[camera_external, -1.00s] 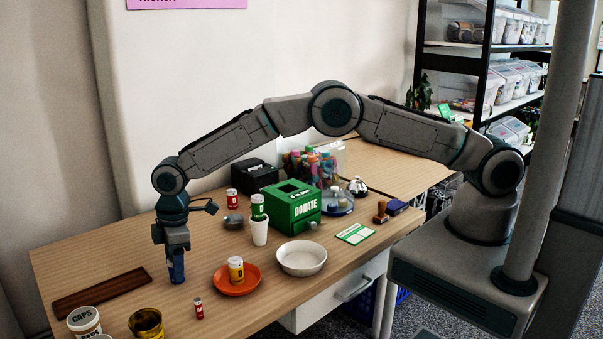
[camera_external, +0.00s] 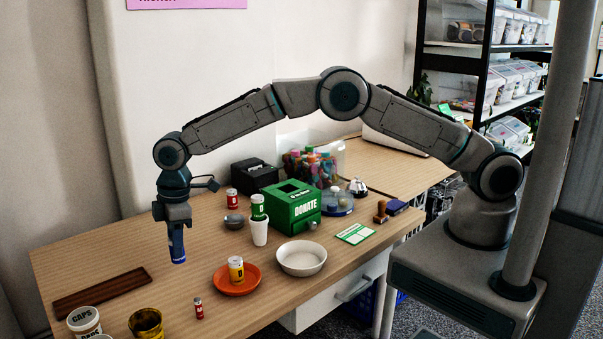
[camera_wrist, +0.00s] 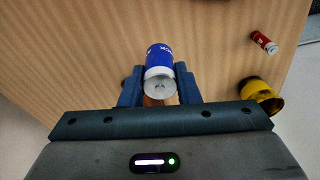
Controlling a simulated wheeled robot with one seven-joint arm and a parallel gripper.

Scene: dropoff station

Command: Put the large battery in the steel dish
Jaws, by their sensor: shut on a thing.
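My gripper (camera_external: 176,228) is shut on a blue cylindrical battery (camera_external: 177,248), the largest battery in view, and holds it above the left part of the table, tilted slightly. In the wrist view the battery (camera_wrist: 160,56) sits between the two fingers (camera_wrist: 160,86), its metal end facing the camera. A small grey, metal-looking dish (camera_external: 233,222) stands behind and right of my gripper, left of the white cup; what it holds is too small to tell. A wide pale bowl (camera_external: 301,259) stands farther right; its material is unclear.
A small red battery (camera_external: 199,308) stands in front. A brown tray (camera_external: 100,293) and gold cup (camera_external: 146,323) are at left.

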